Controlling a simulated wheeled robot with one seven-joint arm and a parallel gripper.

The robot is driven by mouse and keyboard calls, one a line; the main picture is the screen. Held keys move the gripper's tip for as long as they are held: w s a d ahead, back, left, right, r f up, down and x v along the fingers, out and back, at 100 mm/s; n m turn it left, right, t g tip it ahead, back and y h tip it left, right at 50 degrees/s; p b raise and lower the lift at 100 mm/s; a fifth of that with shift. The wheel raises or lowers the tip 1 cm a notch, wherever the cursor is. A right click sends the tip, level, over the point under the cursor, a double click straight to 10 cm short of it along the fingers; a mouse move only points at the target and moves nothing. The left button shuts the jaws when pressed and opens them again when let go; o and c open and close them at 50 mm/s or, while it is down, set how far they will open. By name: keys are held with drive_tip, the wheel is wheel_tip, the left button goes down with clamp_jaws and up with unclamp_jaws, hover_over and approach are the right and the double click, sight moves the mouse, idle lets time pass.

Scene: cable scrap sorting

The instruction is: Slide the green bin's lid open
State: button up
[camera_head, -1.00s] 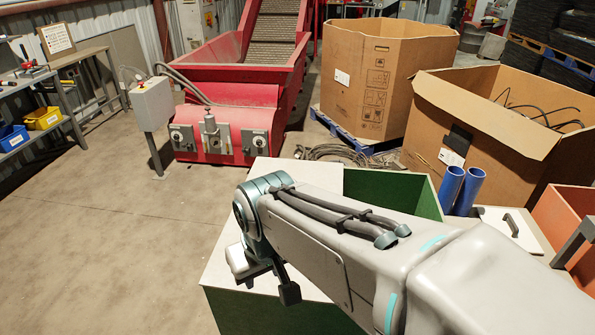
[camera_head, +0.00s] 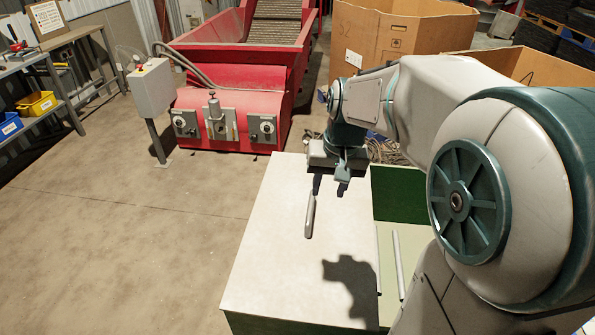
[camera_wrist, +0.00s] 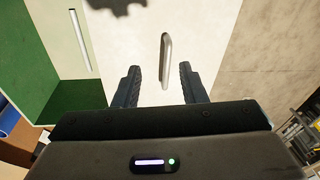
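The pale lid (camera_head: 265,245) covers the left part and carries a slim upright grey handle (camera_head: 311,215). My gripper (camera_head: 329,188) is open and empty above the lid, close to the handle's far end. In the wrist view the handle (camera_wrist: 165,60) lies ahead of the gap between the two fingers (camera_wrist: 159,87), apart from both. The green bin's open part (camera_wrist: 75,100) shows at the left there.
A red conveyor hopper (camera_head: 225,100) and grey control box (camera_head: 150,88) are behind. Large cardboard boxes (camera_head: 400,35) stand at the back right. The floor (camera_head: 120,240) at the left is clear.

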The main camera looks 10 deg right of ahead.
drive_tip(key=m+y, duration=0.1)
hover_over(311, 208)
drive_tip(key=s+d, duration=0.2)
drive_tip(key=d, duration=0.1)
drive_tip(key=s+d+x, duration=0.1)
drive_tip(key=x, duration=0.3)
drive_tip(key=w+g, duration=0.1)
drive_tip(key=a+f, duration=0.1)
drive_tip(key=f, duration=0.3)
drive_tip(key=a+f, duration=0.1)
drive_tip(key=f, duration=0.4)
drive_tip(key=w+a+f, duration=0.1)
drive_tip(key=f, duration=0.3)
drive_tip(key=shift+w+f, duration=0.1)
drive_tip(key=shift+f, duration=0.25)
clamp_jaws()
